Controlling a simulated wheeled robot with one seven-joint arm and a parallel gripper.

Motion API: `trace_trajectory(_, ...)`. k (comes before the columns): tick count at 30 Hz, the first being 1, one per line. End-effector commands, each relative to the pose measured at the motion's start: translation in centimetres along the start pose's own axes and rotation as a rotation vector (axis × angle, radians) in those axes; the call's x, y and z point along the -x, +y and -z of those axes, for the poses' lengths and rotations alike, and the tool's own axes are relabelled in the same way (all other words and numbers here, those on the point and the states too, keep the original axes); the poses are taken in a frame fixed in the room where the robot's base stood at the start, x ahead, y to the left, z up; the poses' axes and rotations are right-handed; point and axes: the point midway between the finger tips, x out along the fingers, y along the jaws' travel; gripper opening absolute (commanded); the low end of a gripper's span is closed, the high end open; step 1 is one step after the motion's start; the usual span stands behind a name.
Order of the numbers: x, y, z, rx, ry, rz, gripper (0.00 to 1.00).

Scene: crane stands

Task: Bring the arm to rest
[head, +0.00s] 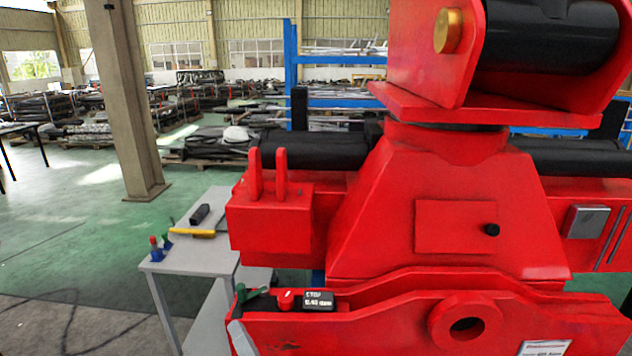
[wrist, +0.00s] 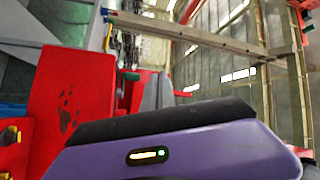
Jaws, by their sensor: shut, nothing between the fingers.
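My gripper (wrist: 160,122) fills the bottom of the wrist view as a purple housing with a dark front edge and a small lit indicator. It is shut, with nothing held; separate fingertips cannot be made out. A red crane panel (wrist: 72,95) with a dark smudge is at its left in the wrist view. In the head view no part of my arm or gripper can be made out. The big red crane stand (head: 450,205) fills the right half there, with a lever, a red button and a small display (head: 318,300) on its lower ledge.
A grey side table (head: 195,255) stands left of the crane. On it are a yellow-handled tool (head: 192,233), a dark block (head: 200,214) and small red, green and blue pieces. A concrete pillar (head: 125,110) rises behind. The green floor (head: 60,210) at left is open.

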Motion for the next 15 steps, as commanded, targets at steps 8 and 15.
trace_trajectory(8,9.9,3.4,3.4,0.349,0.12,-0.068,0.0)
trace_trajectory(15,21.0,5.4,5.7,0.653,0.187,-0.187,0.0)
